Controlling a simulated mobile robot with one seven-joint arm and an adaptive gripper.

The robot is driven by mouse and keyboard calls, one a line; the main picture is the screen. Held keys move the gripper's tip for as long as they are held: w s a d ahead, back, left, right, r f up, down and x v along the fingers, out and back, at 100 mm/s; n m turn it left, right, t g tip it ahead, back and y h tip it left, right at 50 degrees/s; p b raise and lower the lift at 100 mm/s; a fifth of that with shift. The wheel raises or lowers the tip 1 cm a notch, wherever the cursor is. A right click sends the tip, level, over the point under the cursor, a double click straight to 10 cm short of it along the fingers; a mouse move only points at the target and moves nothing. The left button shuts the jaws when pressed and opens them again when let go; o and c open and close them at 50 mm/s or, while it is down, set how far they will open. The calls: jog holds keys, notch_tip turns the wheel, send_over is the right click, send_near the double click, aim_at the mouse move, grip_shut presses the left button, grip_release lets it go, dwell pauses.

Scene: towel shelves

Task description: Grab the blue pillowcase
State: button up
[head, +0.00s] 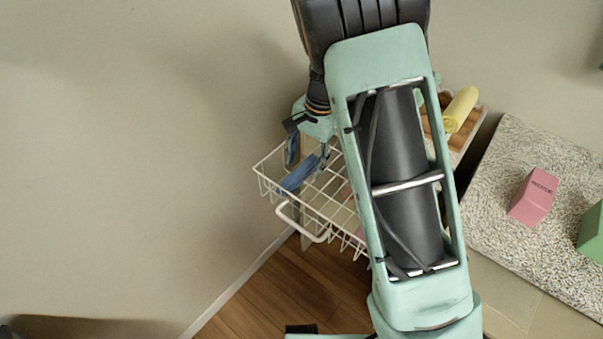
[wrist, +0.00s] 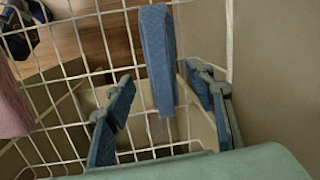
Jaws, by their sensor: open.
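The blue pillowcase (wrist: 157,52) is a narrow folded blue bundle in the white wire basket (head: 263,181). In the head view the pillowcase (head: 299,174) lies near the basket's back left side, just below my gripper (head: 308,155). In the wrist view my gripper (wrist: 160,82) is open, with one blue-grey finger on each side of the pillowcase's near end. Gaps show between the fingers and the cloth. My arm hides the right part of the basket in the head view.
The wall stands close beside the basket. Pink cloth (wrist: 10,102) is at the left in the wrist view. A yellow roll (head: 460,109) rests on a wooden shelf at right. A pink block (head: 533,195) and a green block (head: 592,232) sit on a speckled surface (head: 490,205).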

notch_tip(320, 180, down, 2)
jog(key=shift+a+f, duration=0.15)
jog(key=c, duration=0.9)
jog(key=shift+o, duration=0.2)
